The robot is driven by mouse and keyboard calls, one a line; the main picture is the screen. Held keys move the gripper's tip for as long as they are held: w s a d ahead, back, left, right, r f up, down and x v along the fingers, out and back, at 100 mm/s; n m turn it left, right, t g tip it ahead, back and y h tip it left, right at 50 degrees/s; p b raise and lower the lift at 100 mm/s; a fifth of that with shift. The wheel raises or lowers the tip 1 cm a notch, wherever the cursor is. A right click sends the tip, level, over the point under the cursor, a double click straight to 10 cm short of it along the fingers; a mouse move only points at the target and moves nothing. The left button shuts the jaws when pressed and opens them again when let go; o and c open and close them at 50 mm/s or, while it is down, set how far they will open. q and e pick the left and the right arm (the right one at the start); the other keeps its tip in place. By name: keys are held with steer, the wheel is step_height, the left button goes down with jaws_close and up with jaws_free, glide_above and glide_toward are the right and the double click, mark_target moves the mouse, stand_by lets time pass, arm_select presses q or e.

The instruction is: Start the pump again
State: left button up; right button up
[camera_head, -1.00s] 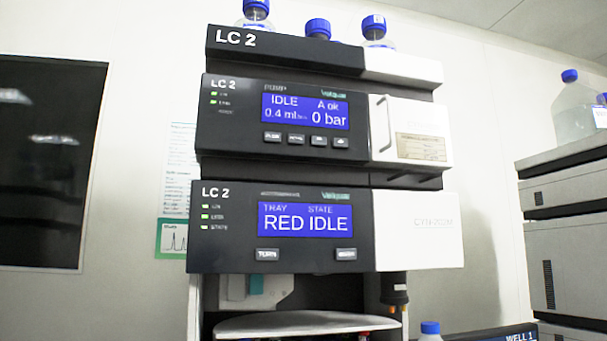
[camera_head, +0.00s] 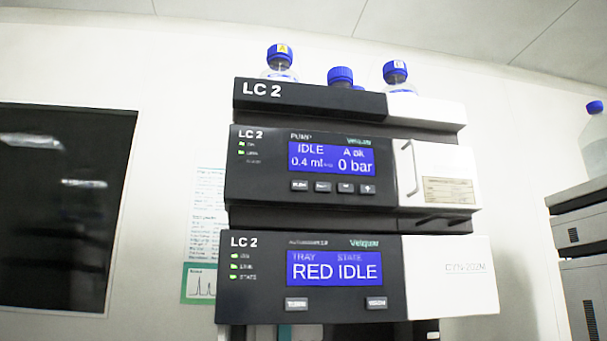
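The pump module (camera_head: 265,180) of the LC 2 stack is in the middle of the head view. Its blue display (camera_head: 331,159) reads IDLE, A ok, 0.4 ml and 0 bar. A row of small grey buttons (camera_head: 333,187) sits under the display; their labels are too small to read surely. Green lights (camera_head: 241,148) show at its left. Below it, the autosampler module (camera_head: 260,301) has a display (camera_head: 334,268) reading TRAY RED, STATE IDLE. Neither of my grippers is in view.
Blue-capped bottles (camera_head: 280,62) stand on top of the stack. A white door with a handle (camera_head: 411,168) is at the pump's right. Another grey stack (camera_head: 583,250) is at the right edge. A dark window (camera_head: 60,210) is at the left.

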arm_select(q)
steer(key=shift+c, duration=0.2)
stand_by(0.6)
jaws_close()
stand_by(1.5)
